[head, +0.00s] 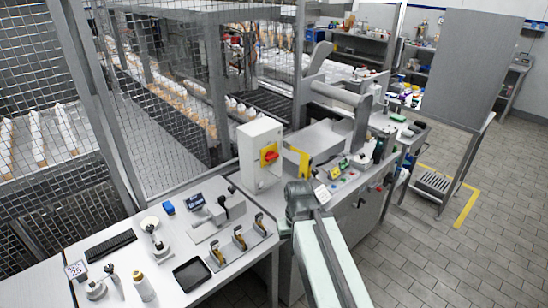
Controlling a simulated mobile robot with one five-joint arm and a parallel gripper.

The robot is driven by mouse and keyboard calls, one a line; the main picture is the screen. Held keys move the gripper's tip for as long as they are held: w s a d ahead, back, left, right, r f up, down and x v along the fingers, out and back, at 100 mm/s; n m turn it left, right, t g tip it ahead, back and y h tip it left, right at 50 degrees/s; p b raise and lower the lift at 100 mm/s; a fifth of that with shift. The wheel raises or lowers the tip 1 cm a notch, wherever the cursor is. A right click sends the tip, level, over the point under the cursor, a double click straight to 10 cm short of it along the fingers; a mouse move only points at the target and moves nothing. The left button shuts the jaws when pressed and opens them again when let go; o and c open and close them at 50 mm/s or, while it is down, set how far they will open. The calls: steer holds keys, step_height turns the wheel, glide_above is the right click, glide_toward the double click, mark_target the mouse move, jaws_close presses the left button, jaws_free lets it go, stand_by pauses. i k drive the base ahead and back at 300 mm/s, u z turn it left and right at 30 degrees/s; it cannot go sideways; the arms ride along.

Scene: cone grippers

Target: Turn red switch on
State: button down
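The red rotary switch (269,153) sits on a yellow plate on the front of a white box (250,165), which stands upright at the back corner of the workbench. The switch is small here, and I cannot tell its exact setting. My arm reaches up from the bottom edge, and my gripper (300,198) is at its far end, below and right of the switch in the picture and apart from it. The fingers are too small and dark to tell whether they are open. Nothing is visibly held.
A machine panel with coloured buttons (340,172) is right of the box. A mesh fence (160,110) rises behind. The tiled floor at right is mostly free.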

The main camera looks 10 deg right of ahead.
mark_target(269, 156)
steer(key=i, duration=0.45)
steer(key=u, duration=0.05)
steer(key=k, duration=0.5)
steer(key=u, duration=1.7)
steer(key=k, duration=0.9)
steer(key=z, duration=0.55)
steer(key=i, duration=1.25)
steer(key=u, duration=0.05)
